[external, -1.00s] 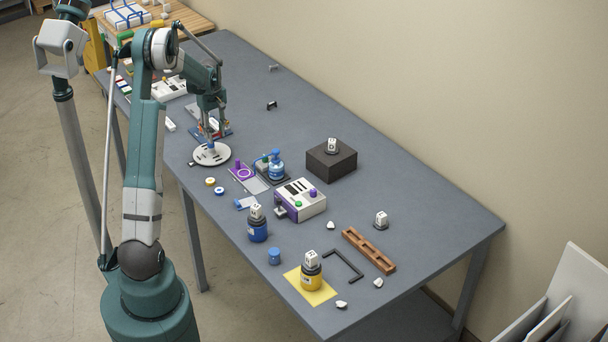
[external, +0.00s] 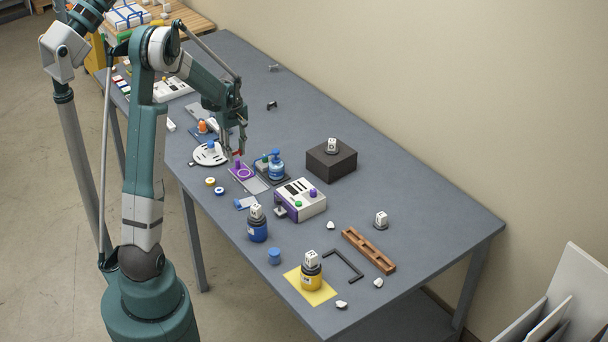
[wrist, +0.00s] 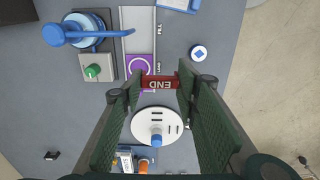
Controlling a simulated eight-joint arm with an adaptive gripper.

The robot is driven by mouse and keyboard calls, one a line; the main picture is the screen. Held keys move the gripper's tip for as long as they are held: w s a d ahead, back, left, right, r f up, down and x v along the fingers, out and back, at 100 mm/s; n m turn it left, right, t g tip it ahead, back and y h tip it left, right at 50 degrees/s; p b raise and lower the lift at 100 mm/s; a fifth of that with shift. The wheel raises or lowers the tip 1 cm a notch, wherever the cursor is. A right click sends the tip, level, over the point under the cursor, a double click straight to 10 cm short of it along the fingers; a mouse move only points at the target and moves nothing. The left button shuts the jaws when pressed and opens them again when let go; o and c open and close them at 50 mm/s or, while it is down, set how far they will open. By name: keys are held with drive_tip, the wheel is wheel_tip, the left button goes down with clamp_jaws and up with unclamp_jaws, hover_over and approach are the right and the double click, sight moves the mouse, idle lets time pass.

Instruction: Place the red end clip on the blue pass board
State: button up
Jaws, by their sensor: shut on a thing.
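My gripper (wrist: 160,88) is shut on the red end clip (wrist: 160,82), a small red bar lettered END. In the external view my gripper (external: 238,152) holds it above the table, between the white round plate and the purple-ended strip. A blue board (external: 200,136) lies behind the white plate with an orange-topped piece on it; part of it shows low in the wrist view (wrist: 125,160). A small blue-and-white piece (external: 245,203) lies nearer the front. A piece lettered END (wrist: 178,5) is cut off at the top of the wrist view. I cannot tell which is the pass board.
The white round plate (wrist: 155,126) has a blue-topped peg. The grey strip (wrist: 137,25) has a purple end with a ring. The table's back is mostly clear.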

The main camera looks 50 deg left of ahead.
hover_over(246, 203)
drive_tip(key=shift+w+a, duration=0.1)
idle(0.4)
drive_tip(key=shift+f+b, duration=0.35)
drive_tip(key=shift+f, duration=2.55)
drive_tip(key=shift+f, duration=0.15)
drive_tip(key=shift+f, duration=1.95)
drive_tip(key=shift+f+b, duration=0.6)
drive_tip(key=shift+b, duration=0.2)
